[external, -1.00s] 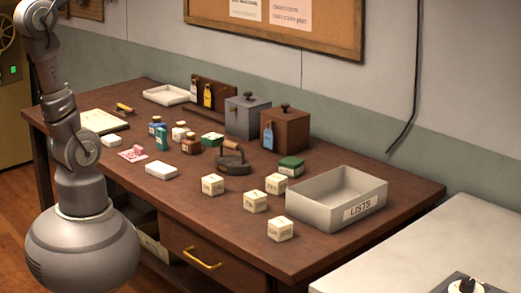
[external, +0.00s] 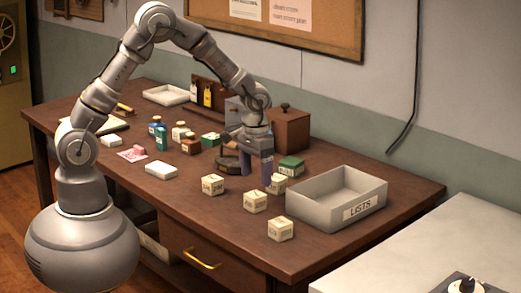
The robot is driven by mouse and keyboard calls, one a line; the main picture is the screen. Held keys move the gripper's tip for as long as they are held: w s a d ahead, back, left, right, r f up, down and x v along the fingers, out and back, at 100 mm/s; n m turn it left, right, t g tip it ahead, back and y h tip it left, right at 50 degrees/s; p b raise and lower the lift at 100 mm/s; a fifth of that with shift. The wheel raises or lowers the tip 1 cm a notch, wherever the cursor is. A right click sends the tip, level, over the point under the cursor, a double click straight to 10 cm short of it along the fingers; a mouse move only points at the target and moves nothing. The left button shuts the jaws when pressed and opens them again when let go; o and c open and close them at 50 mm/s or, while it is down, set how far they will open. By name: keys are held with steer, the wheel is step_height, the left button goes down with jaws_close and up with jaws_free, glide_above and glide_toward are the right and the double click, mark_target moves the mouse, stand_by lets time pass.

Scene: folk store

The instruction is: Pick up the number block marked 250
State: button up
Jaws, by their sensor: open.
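Several cream number blocks stand on the brown desk: one at the left (external: 213,185), one in the middle (external: 255,201), one at the front (external: 281,229) and one at the back (external: 278,184). Their markings are too small to read, so I cannot tell which is 250. My gripper (external: 257,182) points down, open, with its fingers just left of the back block. One finger hides part of that block. I cannot tell whether they touch.
A grey tray labelled LISTS (external: 326,216) stands right of the blocks. A green-topped box (external: 291,167) is close behind the back block. A dark iron-like object (external: 229,167) and a brown box (external: 288,130) stand near my gripper. The front desk edge is clear.

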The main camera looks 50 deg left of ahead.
mark_target(255, 194)
step_height(255, 194, down, 8)
steer(key=b, duration=0.3)
steer(key=shift+s+f+b, duration=0.1)
steer(key=shift+f+b, duration=0.05)
steer(key=shift+b, duration=0.15)
steer(key=c, duration=1)
steer(key=shift+c, duration=0.2)
steer(key=shift+r, duration=0.2)
